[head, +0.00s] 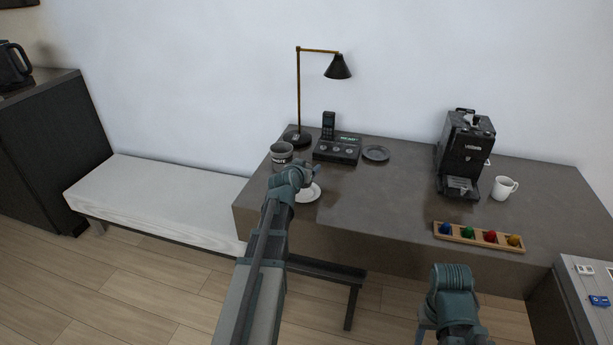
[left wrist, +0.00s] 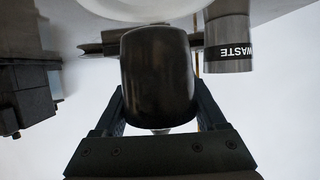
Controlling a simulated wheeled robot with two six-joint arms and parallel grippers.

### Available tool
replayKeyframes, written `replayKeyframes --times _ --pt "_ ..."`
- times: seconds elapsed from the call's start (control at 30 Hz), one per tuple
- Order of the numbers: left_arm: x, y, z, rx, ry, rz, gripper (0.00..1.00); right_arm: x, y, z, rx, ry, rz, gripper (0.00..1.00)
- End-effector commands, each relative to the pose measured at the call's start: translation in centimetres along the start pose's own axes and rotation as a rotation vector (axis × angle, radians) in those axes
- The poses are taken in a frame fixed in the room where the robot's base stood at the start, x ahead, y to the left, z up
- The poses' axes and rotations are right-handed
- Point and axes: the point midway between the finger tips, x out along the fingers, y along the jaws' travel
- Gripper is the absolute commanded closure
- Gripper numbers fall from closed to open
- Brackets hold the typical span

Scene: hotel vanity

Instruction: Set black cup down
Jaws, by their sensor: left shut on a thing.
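My left gripper (head: 312,171) is over the left part of the desk, near the white saucer (head: 308,193). In the left wrist view the gripper (left wrist: 160,110) is shut on the black cup (left wrist: 158,75), with one finger on each side of it. The cup is glossy and dark, and in the head view my wrist and gripper hide it. The white saucer also shows at the top edge of the left wrist view (left wrist: 125,8), partly cut off. I cannot tell whether the cup touches anything below it. My right arm shows at the lower right, but its gripper is not visible.
A grey waste bin (head: 281,154) stands close to my left gripper. The lamp (head: 298,95), phone dock (head: 337,151) and a dark saucer (head: 376,153) are behind it. The coffee machine (head: 466,150), white mug (head: 504,188) and capsule tray (head: 478,238) stand to the right. The desk's middle is clear.

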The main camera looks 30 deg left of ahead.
Motion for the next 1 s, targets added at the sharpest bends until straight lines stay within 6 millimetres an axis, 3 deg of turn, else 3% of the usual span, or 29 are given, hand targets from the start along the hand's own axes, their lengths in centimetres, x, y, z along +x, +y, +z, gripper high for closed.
replayKeyframes --times 0.3,0.73,0.77,0.9,1.0 --pt "1.1 -0.9 3.4 -0.001 0.000 -0.003 0.89 3.5 -0.3 -0.2 0.000 0.000 0.000 0.50" --pt "1.2 -1.0 3.6 -0.001 0.000 -0.003 0.89 3.8 -0.4 -0.2 0.000 0.000 0.000 0.50" --pt "1.2 -1.0 3.6 -0.001 0.000 -0.003 0.25 3.8 -0.4 -0.2 0.000 0.000 0.000 0.50" --pt "1.1 -1.0 3.5 -0.001 0.000 -0.003 0.00 3.7 -0.3 -0.2 0.000 0.000 0.000 0.50" --pt "1.1 -1.0 3.5 -0.001 0.000 -0.003 0.00 3.7 -0.3 -0.2 0.000 0.000 0.000 0.50"
